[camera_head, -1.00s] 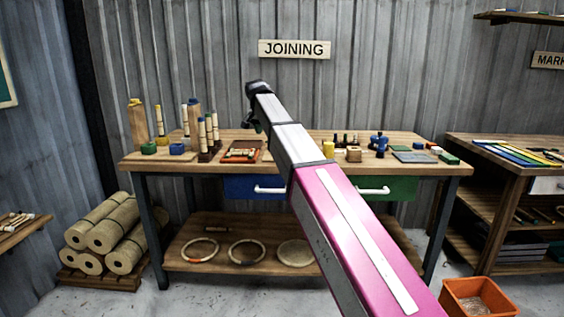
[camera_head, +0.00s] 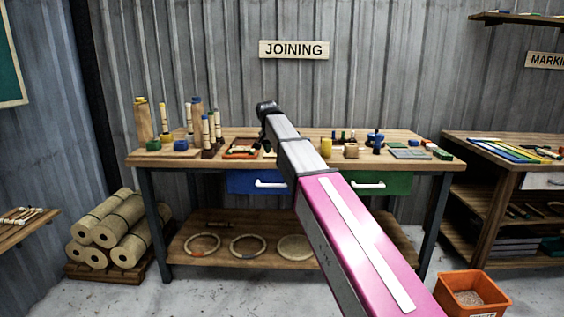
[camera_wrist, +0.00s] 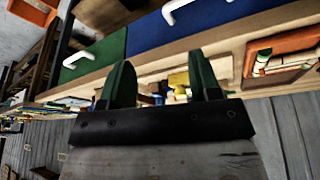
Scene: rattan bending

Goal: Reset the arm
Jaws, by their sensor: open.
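My arm reaches forward over the joining bench (camera_head: 300,170), with its pink section in front and its dark end near the bench's back edge. In the head view the fingers of my gripper are too small and hidden by the arm to make out. In the wrist view my gripper (camera_wrist: 163,82) shows two green fingers spread apart, with nothing held between them. Bench-top parts and a yellow piece show behind the gap, apart from any grip. The bench appears turned over in that view.
The bench has a blue drawer (camera_head: 257,182) and a green drawer (camera_head: 383,183), and rings on its lower shelf. Upright pieces stand at its left. An orange bin (camera_head: 472,294) stands on the floor at right; rolled bundles (camera_head: 112,232) lie at left. Floor shows between them.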

